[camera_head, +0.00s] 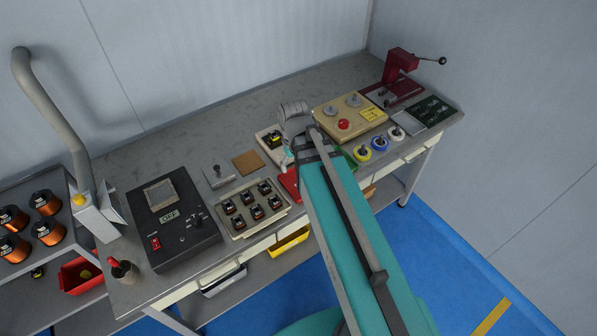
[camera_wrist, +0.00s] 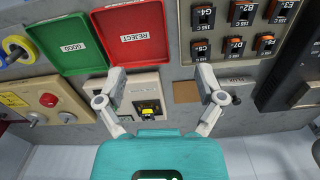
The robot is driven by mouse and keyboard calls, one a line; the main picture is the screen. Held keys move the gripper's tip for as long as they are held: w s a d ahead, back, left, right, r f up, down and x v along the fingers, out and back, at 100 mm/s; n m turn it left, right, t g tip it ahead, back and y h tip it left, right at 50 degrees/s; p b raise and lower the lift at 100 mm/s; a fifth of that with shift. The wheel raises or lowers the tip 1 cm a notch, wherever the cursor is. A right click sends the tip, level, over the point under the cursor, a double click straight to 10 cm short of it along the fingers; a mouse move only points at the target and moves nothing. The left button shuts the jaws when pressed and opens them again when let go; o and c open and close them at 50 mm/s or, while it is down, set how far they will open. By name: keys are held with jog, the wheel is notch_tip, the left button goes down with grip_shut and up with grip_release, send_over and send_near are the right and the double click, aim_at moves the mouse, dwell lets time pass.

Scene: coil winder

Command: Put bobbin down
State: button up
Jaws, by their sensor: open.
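A small black bobbin with a yellow top (camera_wrist: 150,109) sits in a pale square holder (camera_wrist: 134,85) on the bench. In the head view the bobbin (camera_head: 274,140) shows just left of my wrist. My gripper (camera_wrist: 161,82) is open, with its two fingers apart and nothing between the tips. The bobbin lies between and below the fingers in the wrist view, apart from both. In the head view my arm hides most of the fingers. Several similar dark bobbins stand in a labelled tray (camera_head: 237,231).
A red REJECT bin (camera_wrist: 141,34) and a green GOOD bin (camera_wrist: 71,38) lie beside the holder. A brown pad (camera_head: 248,162), a black OFF-display meter (camera_head: 174,218) and a beige button box (camera_head: 350,117) are on the bench.

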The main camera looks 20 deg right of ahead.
jog(key=s+m, duration=0.2)
jog(key=s, duration=0.1)
jog(key=shift+s+m, duration=0.2)
jog(key=shift+m, duration=0.1)
dwell(0.9)
jog(key=c, duration=0.4)
